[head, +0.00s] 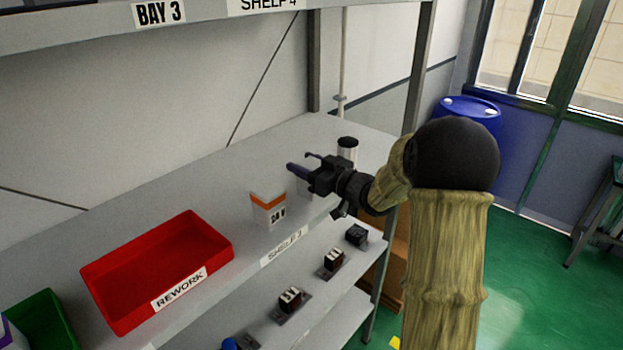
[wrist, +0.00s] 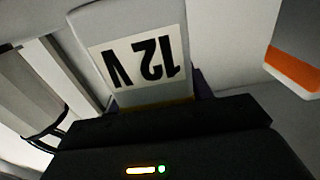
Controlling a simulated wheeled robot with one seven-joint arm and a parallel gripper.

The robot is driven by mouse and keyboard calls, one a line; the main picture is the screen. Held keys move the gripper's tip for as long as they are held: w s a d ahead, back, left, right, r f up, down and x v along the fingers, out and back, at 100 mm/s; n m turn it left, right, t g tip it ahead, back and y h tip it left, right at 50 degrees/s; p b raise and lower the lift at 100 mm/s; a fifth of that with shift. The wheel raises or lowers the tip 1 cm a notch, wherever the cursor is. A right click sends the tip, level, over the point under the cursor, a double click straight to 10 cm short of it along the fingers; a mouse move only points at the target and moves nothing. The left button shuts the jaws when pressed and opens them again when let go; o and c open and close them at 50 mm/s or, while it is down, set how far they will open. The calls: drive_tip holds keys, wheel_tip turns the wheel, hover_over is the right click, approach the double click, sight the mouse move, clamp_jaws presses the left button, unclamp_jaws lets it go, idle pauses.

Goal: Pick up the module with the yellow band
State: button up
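A white module with a "12 V" label (wrist: 140,58) fills the upper middle of the wrist view, upside down there. A thin yellow strip (wrist: 190,98) shows at its end by my gripper; the rest of the band is hidden. In the head view this pale module (head: 305,188) is on the shelf, mostly covered by my gripper (head: 303,162). My gripper's fingers are apart, at the module's top. Purple finger parts show at both sides of the module in the wrist view. I cannot tell whether they touch it.
A white module with an orange band (head: 268,207), labelled 24 V, stands to the left, near the shelf's front edge. A red REWORK bin (head: 205,240) is farther left. A black-topped cylinder (head: 347,148) stands just behind my gripper. The shelf (head: 225,185) is clear toward the back.

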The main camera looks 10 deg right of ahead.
drive_tip(key=c, duration=0.3)
drive_tip(key=shift+r, duration=0.1)
wheel_tip(320, 180, up, 10)
drive_tip(key=shift+f+b, duration=0.1)
drive_tip(key=shift+b, duration=1.05)
